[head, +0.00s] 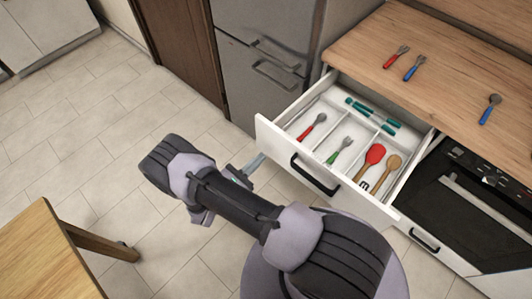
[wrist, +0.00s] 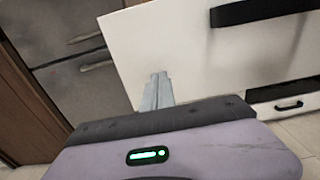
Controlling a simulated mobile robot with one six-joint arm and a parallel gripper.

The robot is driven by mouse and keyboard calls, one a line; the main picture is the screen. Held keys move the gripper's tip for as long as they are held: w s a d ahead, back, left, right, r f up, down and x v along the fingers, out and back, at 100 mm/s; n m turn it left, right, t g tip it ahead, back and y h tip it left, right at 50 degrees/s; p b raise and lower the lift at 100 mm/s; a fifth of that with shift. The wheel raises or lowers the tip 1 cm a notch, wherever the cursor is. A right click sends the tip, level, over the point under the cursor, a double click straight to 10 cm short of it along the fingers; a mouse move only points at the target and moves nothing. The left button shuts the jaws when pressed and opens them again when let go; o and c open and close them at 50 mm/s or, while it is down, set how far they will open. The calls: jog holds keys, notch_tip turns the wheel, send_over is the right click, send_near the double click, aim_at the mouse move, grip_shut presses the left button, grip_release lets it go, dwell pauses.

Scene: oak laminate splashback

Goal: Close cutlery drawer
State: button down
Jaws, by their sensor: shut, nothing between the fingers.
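The cutlery drawer (head: 268,140) is pulled well out below the counter, its white front facing my arm. Its black handle (head: 314,175) is on the front; it also shows at the top of the wrist view (wrist: 262,10). The drawer holds a red-handled utensil, a green-handled fork, teal-handled pieces, a red spatula and a wooden spoon in compartments. My gripper (head: 256,162) is shut and empty, just before the left part of the drawer front. In the wrist view its fingertips (wrist: 158,78) overlap the white front, left of the handle; I cannot tell whether they touch it.
A wooden counter (head: 455,70) above carries two forks and a blue-handled spoon. A black oven (head: 470,205) stands right of the drawer, a grey fridge (head: 262,70) behind its left side. A wooden table (head: 40,255) is at lower left. The tiled floor (head: 90,130) is clear at left.

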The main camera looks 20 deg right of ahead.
aim_at(272, 147)
jog(key=shift+b+x, duration=0.3)
jog(key=shift+x, duration=1.65)
jog(key=shift+d, duration=0.1)
